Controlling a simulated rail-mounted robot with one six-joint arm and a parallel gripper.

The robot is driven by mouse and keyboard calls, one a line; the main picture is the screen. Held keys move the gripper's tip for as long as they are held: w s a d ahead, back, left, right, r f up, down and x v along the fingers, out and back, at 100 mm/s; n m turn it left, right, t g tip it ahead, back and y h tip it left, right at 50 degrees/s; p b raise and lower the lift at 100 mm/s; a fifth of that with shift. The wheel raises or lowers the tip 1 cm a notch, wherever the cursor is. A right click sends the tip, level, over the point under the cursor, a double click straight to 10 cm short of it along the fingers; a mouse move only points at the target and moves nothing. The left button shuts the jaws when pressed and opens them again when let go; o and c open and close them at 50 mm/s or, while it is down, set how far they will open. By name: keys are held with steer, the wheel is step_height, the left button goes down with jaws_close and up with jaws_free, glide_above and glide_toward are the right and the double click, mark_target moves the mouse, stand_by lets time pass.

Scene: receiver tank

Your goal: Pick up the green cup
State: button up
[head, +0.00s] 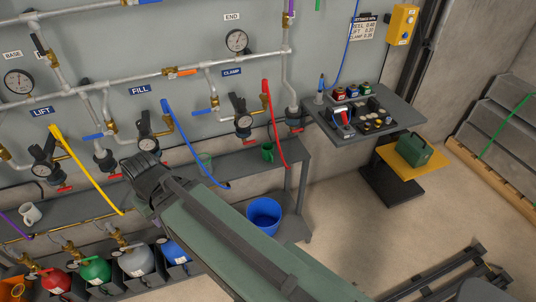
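A dark green cup (267,152) stands upright on the grey shelf (235,163) below the pipe wall, just left of a hanging red hose. A paler green, glass-like vessel (205,161) stands further left on the same shelf, partly behind a blue hose. My arm reaches from the lower right toward the shelf, and its dark end with my gripper (145,172) is left of both, well apart from the green cup. The fingers are not clear, so I cannot tell whether they are open or shut. I see nothing held.
Blue (190,142), red (274,125) and yellow (86,170) hoses hang before the shelf. A white mug (30,214) stands at far left. A blue bucket (264,214) is below the shelf. A side table (398,106) with small items stands right. Gas cylinders stand lower left.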

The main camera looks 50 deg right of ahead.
stand_by(0.4)
steer(key=o, duration=0.9)
